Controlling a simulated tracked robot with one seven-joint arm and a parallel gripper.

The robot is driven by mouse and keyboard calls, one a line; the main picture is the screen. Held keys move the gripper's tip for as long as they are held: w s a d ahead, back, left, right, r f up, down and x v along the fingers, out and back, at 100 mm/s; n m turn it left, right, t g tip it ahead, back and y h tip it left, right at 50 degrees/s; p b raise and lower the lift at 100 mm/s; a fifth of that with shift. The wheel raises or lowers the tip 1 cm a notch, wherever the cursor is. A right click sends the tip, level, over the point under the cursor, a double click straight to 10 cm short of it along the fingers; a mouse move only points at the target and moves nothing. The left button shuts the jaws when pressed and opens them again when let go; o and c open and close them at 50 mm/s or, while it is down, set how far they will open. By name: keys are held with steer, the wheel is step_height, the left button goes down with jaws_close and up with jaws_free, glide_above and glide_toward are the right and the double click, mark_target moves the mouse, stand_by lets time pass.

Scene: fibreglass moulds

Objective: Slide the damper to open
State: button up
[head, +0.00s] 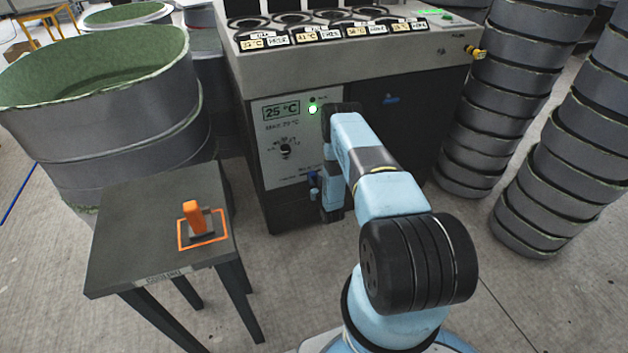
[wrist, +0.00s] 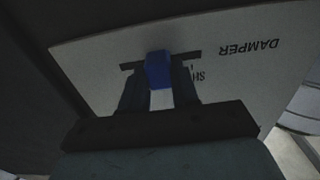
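The damper's blue knob (wrist: 158,70) sits in a dark slot (wrist: 190,56) on a pale panel, near the slot's middle in the wrist view. The panel reads "DAMPER", upside down, with a partly hidden label starting "SH" by the knob. My gripper (wrist: 159,86) has one finger against each side of the knob, with no clear gap. In the head view the knob (head: 313,190) shows as a small blue spot low on the oven's front panel (head: 290,150), beside my arm's end, which hides part of the panel.
A grey table (head: 150,220) with an orange-handled object (head: 193,217) stands at the left, before a large green-lined mould (head: 110,110). Stacked grey moulds (head: 565,165) stand at the right.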

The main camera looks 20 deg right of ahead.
jaws_close()
steer(key=shift+d, duration=2.35)
steer(key=o, duration=0.6)
jaws_free()
steer(key=shift+c, duration=0.2)
steer(key=shift+s+a, duration=0.1)
steer(key=s, duration=1.3)
steer(key=shift+s, duration=0.3)
steer(key=shift+f, duration=0.1)
